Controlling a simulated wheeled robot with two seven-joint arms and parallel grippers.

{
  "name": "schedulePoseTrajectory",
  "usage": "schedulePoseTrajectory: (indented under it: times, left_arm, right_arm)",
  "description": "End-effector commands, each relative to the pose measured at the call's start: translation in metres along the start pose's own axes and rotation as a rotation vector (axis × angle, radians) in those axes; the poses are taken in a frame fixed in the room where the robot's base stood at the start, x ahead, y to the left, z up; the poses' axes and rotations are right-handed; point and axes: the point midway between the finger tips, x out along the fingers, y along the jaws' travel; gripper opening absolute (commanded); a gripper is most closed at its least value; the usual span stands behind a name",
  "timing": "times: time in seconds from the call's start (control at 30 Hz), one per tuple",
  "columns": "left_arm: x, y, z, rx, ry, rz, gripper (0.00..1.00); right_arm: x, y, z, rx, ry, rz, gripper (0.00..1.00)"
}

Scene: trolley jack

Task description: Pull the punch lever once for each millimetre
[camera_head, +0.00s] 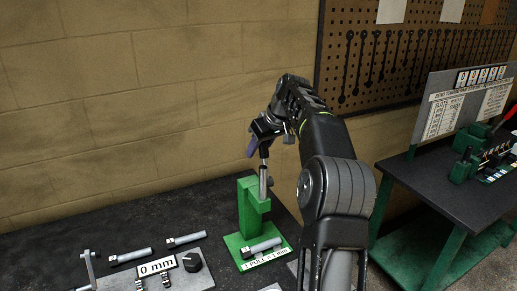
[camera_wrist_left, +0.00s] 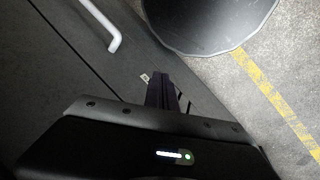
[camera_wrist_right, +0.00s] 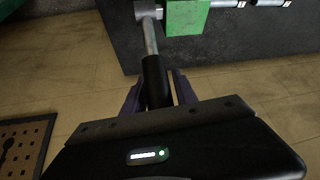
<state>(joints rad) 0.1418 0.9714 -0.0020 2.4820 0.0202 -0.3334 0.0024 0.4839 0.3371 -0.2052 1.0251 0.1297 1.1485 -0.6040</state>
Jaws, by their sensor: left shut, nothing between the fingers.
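The punch (camera_head: 246,206) is a green stand at the back edge of the dark bench. Its lever (camera_head: 263,172) is a metal rod that points up from the pivot, with a black grip (camera_wrist_right: 157,82) in the right wrist view. My right gripper (camera_head: 256,147) is at the top of the lever. Its purple fingers (camera_wrist_right: 158,88) lie on both sides of the black grip; whether they press on it cannot be told. The counter (camera_head: 157,267) beside the punch reads 0 mm. A label (camera_head: 266,260) reads 1 PULL = 1 mm. My left gripper (camera_wrist_left: 160,92) is shut and empty.
Metal bolts (camera_head: 130,257) lie on the bench left of the punch. A black knob (camera_head: 192,262) stands by the counter. A second table (camera_head: 450,185) with a sign board is at the right. A pegboard (camera_head: 385,65) hangs on the brick wall. Above the bench is free room.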

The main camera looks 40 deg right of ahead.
Motion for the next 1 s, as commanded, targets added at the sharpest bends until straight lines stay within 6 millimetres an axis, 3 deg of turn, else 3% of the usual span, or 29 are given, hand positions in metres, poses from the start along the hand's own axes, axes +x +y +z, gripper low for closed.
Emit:
schedulePoseTrajectory:
  times: [0.27, 0.7, 1.0]
  left_arm:
    - [0.001, 0.0, 0.0, 0.0, 0.0, 0.0, 0.0]
    - [0.008, -0.002, 0.0, 0.002, 0.003, 0.003, 0.0]
    - [0.009, -0.002, 0.0, 0.002, 0.003, 0.003, 0.0]
  right_arm:
    - [-0.004, 0.0, 0.0, 0.0, 0.001, 0.001, 0.34]
    - [-0.066, 0.001, -0.001, 0.0, 0.002, 0.001, 0.34]
    - [-0.077, 0.0, -0.001, 0.0, -0.001, 0.0, 0.34]
